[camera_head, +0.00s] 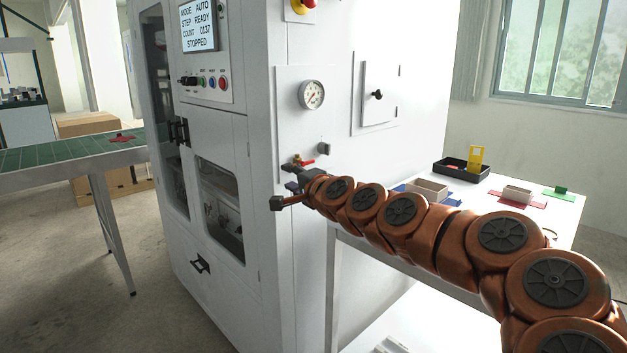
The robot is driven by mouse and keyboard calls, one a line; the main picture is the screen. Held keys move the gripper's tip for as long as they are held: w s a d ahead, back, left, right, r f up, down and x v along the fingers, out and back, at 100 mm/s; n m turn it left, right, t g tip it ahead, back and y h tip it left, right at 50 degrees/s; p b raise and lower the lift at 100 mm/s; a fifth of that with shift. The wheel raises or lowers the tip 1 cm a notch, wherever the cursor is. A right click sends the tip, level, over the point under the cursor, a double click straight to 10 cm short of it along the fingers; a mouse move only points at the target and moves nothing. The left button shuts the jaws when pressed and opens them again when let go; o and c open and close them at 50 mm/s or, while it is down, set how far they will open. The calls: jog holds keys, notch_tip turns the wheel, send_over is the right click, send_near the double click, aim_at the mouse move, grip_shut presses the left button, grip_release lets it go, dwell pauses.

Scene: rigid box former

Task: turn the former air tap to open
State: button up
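The air tap (303,162) is on the white side panel of the box former, below the round pressure gauge. It has a small red handle and a brass-coloured body. The handle lies roughly level across the panel. My gripper (294,179) is at the end of my orange arm, just below the tap and close to it. Its dark fingers are small and partly hidden by the wrist, so I cannot tell whether they touch the handle or how far apart they are.
The box former (257,150) fills the middle. Its screen (199,25) reads "STOPPED". A gauge (312,95), a grey knob (324,148) and a small hatch (379,93) are near the tap. A white table (545,215) with trays stands right; a green-topped conveyor (60,152) stands left.

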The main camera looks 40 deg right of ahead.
aim_at(311, 162)
jog(key=s+d+m+h, duration=0.3)
jog(key=d+m+h, duration=0.1)
jog(key=d, duration=0.4)
jog(key=shift+f+x, duration=0.2)
jog(key=shift+x, duration=3.7)
jog(key=shift+a, duration=0.1)
grip_shut()
